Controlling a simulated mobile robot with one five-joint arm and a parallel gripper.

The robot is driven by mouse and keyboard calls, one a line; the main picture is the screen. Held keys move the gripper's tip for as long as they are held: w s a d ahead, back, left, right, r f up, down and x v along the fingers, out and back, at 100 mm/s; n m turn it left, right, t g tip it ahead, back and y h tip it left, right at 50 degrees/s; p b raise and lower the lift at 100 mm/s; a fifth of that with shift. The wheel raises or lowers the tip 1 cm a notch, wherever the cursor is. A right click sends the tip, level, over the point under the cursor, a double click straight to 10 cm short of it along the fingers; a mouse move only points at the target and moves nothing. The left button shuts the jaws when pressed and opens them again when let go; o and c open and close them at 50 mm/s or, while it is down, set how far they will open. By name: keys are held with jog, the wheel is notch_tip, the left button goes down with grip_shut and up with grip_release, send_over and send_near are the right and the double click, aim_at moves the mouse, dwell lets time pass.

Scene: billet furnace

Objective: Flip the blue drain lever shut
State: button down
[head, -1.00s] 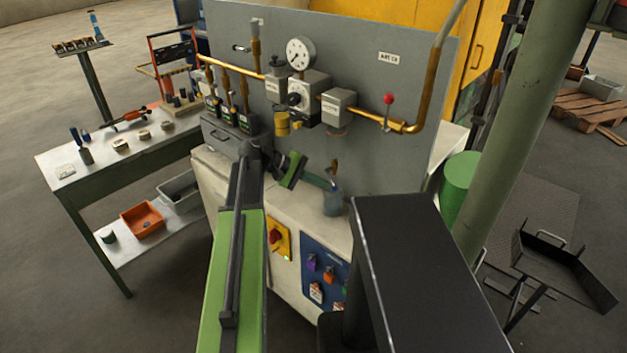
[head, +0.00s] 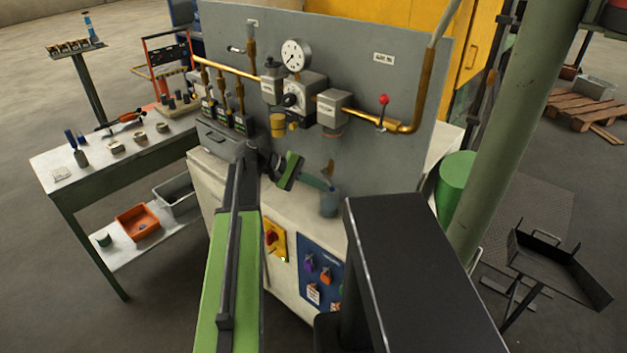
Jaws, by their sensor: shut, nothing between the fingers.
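My gripper (head: 290,171), green and black, is shut low in front of the grey panel, just beyond my green arm link. A blue-green bar (head: 317,181) runs from beside it to just above a bluish jar (head: 329,204) on the cabinet top. I cannot tell whether this bar is the drain lever or part of my gripper, or whether they touch. A small brass-coloured piece (head: 327,168) shows right behind the bar. No other blue lever can be made out.
The grey panel (head: 225,60) carries a gauge (head: 295,54), copper pipe and a red-knobbed lever (head: 384,99). A yellow bowl (head: 278,125) hangs above my gripper. A green post (head: 515,130) stands right, a workbench (head: 100,165) left. My black column hides part of the cabinet.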

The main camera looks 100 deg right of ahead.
jog(key=shift+d+r, duration=0.1)
jog(key=shift+d, duration=0.05)
jog(key=shift+w+d+r+p, duration=0.25)
jog(key=shift+w+d+p, duration=0.15)
jog(key=shift+d, duration=0.05)
dwell(0.4)
jog(key=w+a+f+p+v, duration=0.1)
jog(key=p+v, duration=0.3)
jog(key=v, duration=0.8)
jog(key=shift+a+f, duration=0.3)
jog(key=shift+f, duration=0.2)
jog(key=shift+w, duration=0.1)
